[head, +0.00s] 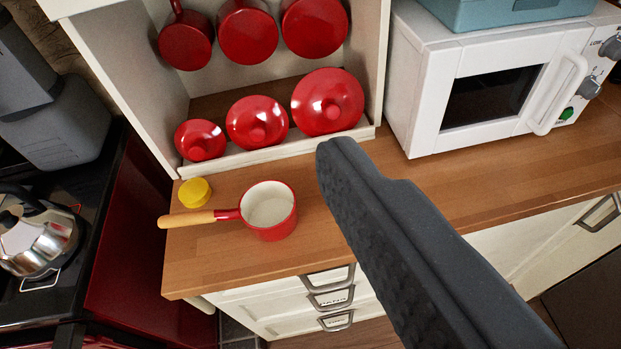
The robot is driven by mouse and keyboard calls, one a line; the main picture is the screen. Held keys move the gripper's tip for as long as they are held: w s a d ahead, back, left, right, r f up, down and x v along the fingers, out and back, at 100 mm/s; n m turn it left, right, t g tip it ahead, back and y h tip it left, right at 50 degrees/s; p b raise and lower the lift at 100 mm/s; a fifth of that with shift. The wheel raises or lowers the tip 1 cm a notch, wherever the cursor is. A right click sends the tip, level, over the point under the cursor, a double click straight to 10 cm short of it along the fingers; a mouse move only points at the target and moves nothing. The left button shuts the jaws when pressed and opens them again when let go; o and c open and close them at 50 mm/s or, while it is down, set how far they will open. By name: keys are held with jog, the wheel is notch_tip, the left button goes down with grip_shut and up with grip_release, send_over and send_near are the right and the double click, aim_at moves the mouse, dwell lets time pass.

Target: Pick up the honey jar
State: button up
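A small round yellow object (194,192) sits on the wooden counter at the left, close to the white shelf's corner. It looks like a yellow lid or a low jar; I see no label, so I cannot tell if it is the honey jar. My gripper (345,165) shows as a dark grey, ridged finger shape reaching up from the bottom right. Its tip is over the counter, well to the right of the yellow object and apart from it. Only one finger shape is clear, and I see nothing held at its visible tip.
A red saucepan (268,210) stands just right of the yellow object, its wooden handle pointing left in front of it. Red lids (257,122) line the white shelf (152,80) behind. A white microwave (480,85) stands right. A kettle (35,235) sits on the stove at far left.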

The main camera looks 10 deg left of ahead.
jog(key=shift+w+d+f+g+h+b, duration=0.15)
jog(key=shift+w+d+f+h+b, duration=0.65)
jog(key=shift+w+f, duration=4.35)
jog(key=shift+w+d+f+g+h+b, duration=0.2)
jog(key=shift+w+d+f+b, duration=1.4)
jog(key=shift+f, duration=6.5)
jog(key=shift+w+d+f+g+h+b, duration=0.3)
jog(key=shift+w+d+f, duration=1.05)
jog(key=shift+w+f, duration=4.15)
jog(key=f, duration=0.2)
jog(key=shift+s+a+f+t, duration=0.15)
jog(key=shift+s+f+t, duration=0.1)
jog(key=shift+s+f, duration=0.1)
jog(key=shift+w+a+f, duration=0.2)
jog(key=shift+w+f, duration=0.1)
jog(key=shift+w, duration=0.55)
jog(key=shift+x, duration=1.1)
jog(key=shift+a+f, duration=0.1)
jog(key=shift+a, duration=0.1)
